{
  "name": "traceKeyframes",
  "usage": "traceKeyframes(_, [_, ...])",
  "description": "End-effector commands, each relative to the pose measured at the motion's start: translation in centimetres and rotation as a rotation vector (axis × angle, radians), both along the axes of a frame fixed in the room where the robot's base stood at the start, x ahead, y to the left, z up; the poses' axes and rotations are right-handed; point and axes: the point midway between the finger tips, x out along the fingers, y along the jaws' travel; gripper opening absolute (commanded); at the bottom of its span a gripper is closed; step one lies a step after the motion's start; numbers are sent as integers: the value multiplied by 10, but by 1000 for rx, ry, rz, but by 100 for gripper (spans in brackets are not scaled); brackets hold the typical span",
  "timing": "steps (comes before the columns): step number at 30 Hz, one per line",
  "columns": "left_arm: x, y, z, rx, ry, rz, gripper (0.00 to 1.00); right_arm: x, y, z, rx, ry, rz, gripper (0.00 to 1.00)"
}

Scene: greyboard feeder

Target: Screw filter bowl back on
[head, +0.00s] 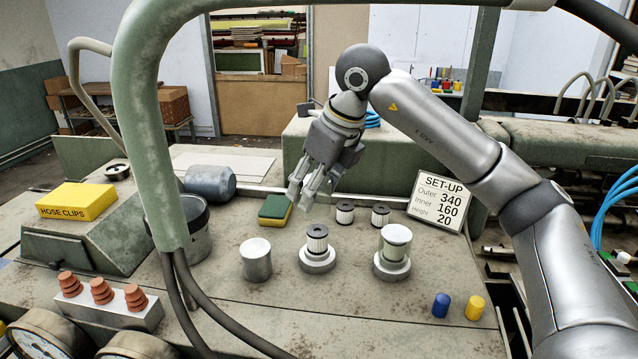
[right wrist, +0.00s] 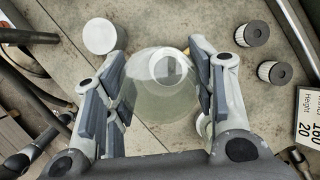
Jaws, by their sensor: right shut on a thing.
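My right gripper (head: 307,198) hangs above the bench, pointing down, behind and above the filter base with a bare dark-topped filter element (head: 317,240). In the right wrist view its fingers (right wrist: 160,100) are shut on a clear filter bowl (right wrist: 150,95). The bowl is hard to make out in the head view. A blurred light shape shows through the bowl; I cannot tell for sure what it is. A second filter base (head: 392,268) on the right carries a greenish clear bowl (head: 395,243). My left gripper is not in view.
Two loose filter elements (head: 345,212) (head: 380,215) stand behind, near a set-up sign (head: 438,202). A sponge (head: 274,210), a grey bucket (head: 195,235) and blue and yellow caps (head: 441,305) (head: 475,308) are around.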

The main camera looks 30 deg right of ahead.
Motion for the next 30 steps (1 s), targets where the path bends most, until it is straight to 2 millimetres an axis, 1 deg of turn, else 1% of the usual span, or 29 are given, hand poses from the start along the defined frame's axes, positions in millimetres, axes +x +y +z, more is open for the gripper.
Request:
traceKeyframes(1, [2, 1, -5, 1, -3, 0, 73, 0, -1, -6, 0, 0, -1, 28])
traceKeyframes(7, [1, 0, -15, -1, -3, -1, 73, 0, 0, -20, 0, 0, -1, 28])
traceKeyframes(16, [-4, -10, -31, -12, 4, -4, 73, -1, -1, -41, 0, 1, -1, 28])
traceKeyframes(30, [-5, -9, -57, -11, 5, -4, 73, 0, -1, -74, 0, 0, -1, 28])
